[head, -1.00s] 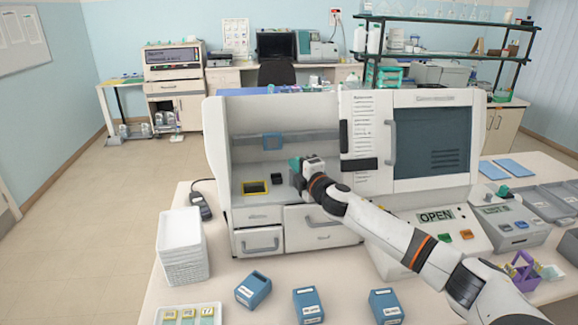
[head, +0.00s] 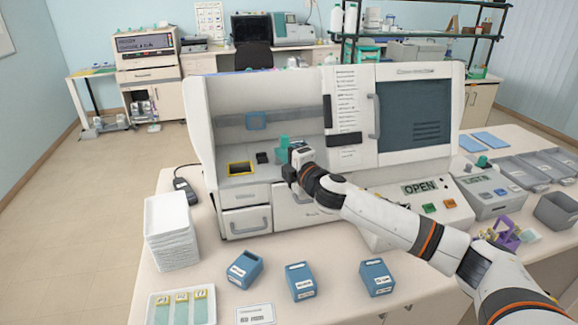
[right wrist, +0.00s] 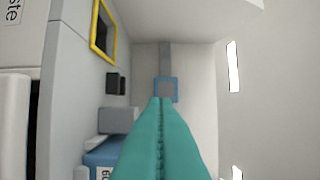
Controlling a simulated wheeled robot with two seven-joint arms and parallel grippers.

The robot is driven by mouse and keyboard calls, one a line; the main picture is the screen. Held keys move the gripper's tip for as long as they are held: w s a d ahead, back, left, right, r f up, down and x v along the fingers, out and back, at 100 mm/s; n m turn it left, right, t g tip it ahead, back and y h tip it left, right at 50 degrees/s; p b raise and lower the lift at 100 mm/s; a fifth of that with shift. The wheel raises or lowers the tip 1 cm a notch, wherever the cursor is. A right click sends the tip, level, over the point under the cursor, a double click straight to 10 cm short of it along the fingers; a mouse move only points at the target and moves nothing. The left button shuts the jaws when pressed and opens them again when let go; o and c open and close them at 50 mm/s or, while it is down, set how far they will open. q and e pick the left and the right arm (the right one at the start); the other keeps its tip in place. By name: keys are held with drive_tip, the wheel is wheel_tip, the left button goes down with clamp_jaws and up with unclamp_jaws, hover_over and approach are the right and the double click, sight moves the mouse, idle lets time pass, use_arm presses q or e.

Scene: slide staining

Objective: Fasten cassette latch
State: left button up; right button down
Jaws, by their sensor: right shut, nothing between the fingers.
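My right gripper (head: 281,147) is at the open chamber of the white machine (head: 225,97), with its teal fingers pointing inward. In the right wrist view its fingers (right wrist: 160,100) are pressed together with nothing between them. A blue block with a white label (right wrist: 103,155), likely the cassette, sits left of the fingers, partly cut off by them. A grey block (right wrist: 118,120) lies just beyond it and may be the latch; I cannot tell whether it is fastened. In the head view my gripper and wrist hide both. My left gripper is not in view.
Blue boxes (head: 300,281) and a white tray stack (head: 172,230) are in front.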

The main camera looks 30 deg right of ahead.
drive_tip(key=s, duration=0.3)
drive_tip(key=shift+s+a+r+b, duration=0.1)
drive_tip(key=shift+a+b, duration=0.15)
drive_tip(key=shift+b, duration=0.15)
drive_tip(key=shift+a, duration=0.15)
